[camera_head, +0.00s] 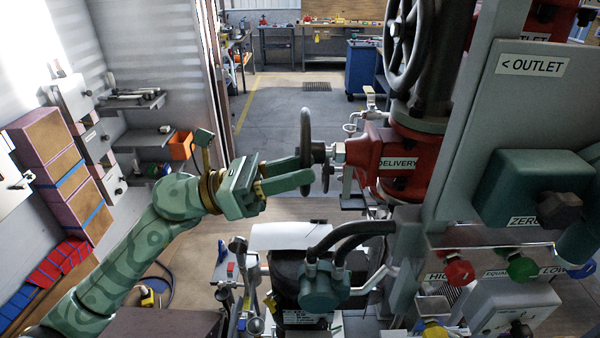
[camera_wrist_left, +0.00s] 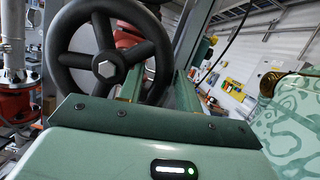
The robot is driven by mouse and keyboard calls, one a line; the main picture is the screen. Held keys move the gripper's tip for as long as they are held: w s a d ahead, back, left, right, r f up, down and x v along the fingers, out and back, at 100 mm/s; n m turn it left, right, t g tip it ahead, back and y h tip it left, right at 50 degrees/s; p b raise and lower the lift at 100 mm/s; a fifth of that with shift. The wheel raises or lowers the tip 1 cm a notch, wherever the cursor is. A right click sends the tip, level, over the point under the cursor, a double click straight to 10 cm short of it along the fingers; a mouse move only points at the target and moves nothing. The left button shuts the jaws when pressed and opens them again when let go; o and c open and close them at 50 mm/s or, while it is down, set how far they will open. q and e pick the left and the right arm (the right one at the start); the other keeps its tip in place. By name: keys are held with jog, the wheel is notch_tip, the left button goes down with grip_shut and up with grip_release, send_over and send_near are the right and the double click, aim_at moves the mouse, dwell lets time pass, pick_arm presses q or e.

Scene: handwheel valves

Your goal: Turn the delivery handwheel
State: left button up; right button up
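The delivery handwheel (camera_head: 305,139) is a dark wheel seen nearly edge-on, on the left of the red valve body with the DELIVERY label (camera_head: 397,163). In the left wrist view the spoked wheel (camera_wrist_left: 72,60) shows face-on with a pale hex nut at its hub. My left gripper (camera_head: 304,170) points right at the wheel's lower part, its fingers apart. In the left wrist view, one finger of the gripper (camera_wrist_left: 158,88) shows inside the rim's outline and the other outside it. I cannot tell whether either touches the rim. My right gripper is not in view.
A larger dark handwheel (camera_head: 404,45) stands above the red valve. A grey panel with an OUTLET label (camera_head: 533,65) and several coloured knobs fill the right. Black hoses (camera_head: 350,232) run below the valve. Shelves (camera_head: 140,140) and boxes line the left wall.

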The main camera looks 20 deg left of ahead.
pick_arm(q)
jog(key=s+a+b, duration=0.2)
jog(key=a+b, duration=0.2)
jog(key=a, duration=0.3)
dwell(0.5)
jog(key=b+v, duration=0.6)
jog(key=v, duration=1)
